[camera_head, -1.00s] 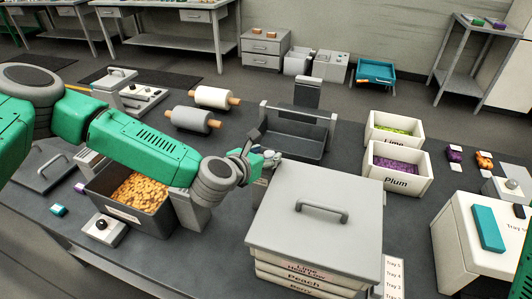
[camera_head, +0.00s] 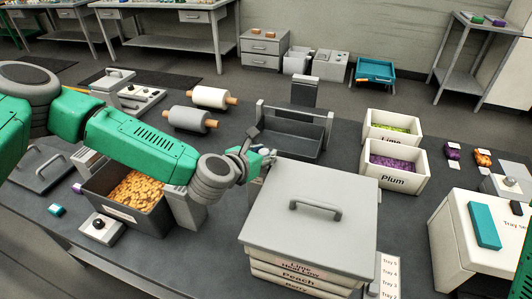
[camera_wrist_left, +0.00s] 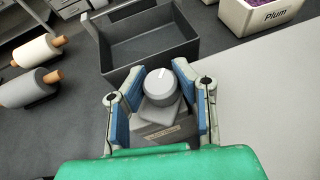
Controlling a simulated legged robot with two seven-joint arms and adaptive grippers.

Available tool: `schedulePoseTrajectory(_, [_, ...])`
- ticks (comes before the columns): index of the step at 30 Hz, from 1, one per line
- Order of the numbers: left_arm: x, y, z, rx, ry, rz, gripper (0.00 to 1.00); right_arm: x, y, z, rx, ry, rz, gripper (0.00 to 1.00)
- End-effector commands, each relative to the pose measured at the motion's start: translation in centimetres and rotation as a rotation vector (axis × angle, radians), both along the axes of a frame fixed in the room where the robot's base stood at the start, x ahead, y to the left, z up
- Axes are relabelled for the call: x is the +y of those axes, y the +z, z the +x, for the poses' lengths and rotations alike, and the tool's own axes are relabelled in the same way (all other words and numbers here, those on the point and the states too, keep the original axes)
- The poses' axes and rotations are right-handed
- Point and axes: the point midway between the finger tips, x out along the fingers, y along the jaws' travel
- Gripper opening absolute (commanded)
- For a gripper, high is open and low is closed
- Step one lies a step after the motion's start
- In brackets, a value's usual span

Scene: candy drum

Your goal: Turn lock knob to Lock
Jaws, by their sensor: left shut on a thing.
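The lock knob (camera_wrist_left: 160,86) is a round grey knob with a white pointer line on top, seen in the left wrist view. It sits on a grey block between the two blue-padded fingers of my left gripper (camera_wrist_left: 158,95). In the head view my left gripper (camera_head: 262,160) is at the far left corner of the lidded tray stack and hides the knob. The gripper is shut on the knob. The words around the knob cannot be read. My right gripper is not in view.
The grey-lidded tray stack (camera_head: 312,212) stands right beside my left gripper. An open dark bin (camera_head: 293,132) is just behind it. Lime (camera_head: 390,128) and Plum (camera_head: 398,165) boxes stand to the right. A bin of orange candy (camera_head: 115,207) lies under my left arm.

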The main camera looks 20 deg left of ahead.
Motion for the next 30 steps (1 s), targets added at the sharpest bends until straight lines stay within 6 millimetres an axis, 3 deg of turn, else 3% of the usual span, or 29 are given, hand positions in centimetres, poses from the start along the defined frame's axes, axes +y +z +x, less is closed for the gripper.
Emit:
schedulePoseTrajectory(8, [-0.1,0.2,0.2,-0.013,-0.152,-0.005,0.0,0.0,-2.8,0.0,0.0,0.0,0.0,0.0])
schedulePoseTrajectory(21, [0.0,0.1,0.3,-0.011,-0.557,-0.004,0.0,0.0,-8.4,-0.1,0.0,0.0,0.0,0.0])
schedulePoseTrajectory(30, [0.0,0.5,0.4,-0.007,-0.843,-0.001,0.0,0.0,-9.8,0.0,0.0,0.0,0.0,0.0])
